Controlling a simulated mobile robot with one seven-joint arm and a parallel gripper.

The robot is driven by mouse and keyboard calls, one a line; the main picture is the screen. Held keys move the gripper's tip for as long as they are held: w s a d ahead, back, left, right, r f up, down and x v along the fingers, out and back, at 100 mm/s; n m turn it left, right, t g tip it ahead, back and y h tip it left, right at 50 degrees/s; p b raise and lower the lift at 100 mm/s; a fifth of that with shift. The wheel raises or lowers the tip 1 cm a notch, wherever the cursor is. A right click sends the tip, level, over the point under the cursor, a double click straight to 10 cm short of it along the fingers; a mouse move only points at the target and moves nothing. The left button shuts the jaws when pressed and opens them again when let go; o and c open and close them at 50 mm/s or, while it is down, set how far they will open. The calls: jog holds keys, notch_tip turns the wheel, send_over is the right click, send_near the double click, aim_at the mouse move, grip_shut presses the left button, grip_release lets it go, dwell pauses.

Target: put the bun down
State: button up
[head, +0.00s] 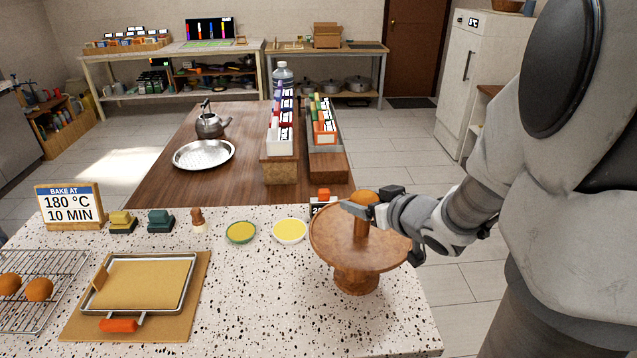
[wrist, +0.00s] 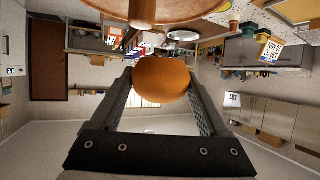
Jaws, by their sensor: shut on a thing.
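A round orange-brown bun (head: 364,197) is held between the fingers of my gripper (head: 366,208). In the wrist view, the bun (wrist: 162,79) sits between both fingers, which are shut on it. A round wooden stand (head: 335,240) with a central post (head: 361,229) is under the gripper in the head view. The bun appears above the post's top; the gripper hides part of that area. The wrist view is upside down and shows the stand's plate (wrist: 185,12) and post (wrist: 142,12) at the top, with a visible gap from the bun.
The stand is on a speckled counter (head: 270,300). Two small bowls (head: 241,232) (head: 290,230) are left of it. A tray (head: 145,283) on a board and a wire rack (head: 50,270) with buns are further left. A wooden table with priced boxes (head: 281,120) stands behind.

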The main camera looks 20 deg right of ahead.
aim_at(350, 218)
jog(key=w+f, duration=0.2)
jog(key=w, duration=0.1)
jog(key=w+f, duration=0.2)
jog(key=w, duration=0.1)
jog(key=w+d+f+b, duration=0.1)
jog(key=w+f, duration=0.1)
jog(key=w, duration=0.1)
jog(key=shift+w+d, duration=0.1)
jog(key=shift+w, duration=0.15)
jog(key=shift+w+f, duration=0.1)
jog(key=shift+f, duration=0.05)
jog(key=shift+c, duration=1.3)
jog(key=shift+f, duration=0.4)
grip_shut()
jog(key=shift+w+f+b, duration=0.15)
jog(key=shift+f+b, duration=0.25)
jog(key=shift+f, duration=1.3)
jog(key=shift+f, duration=0.15)
jog(key=o, duration=1.5)
grip_release()
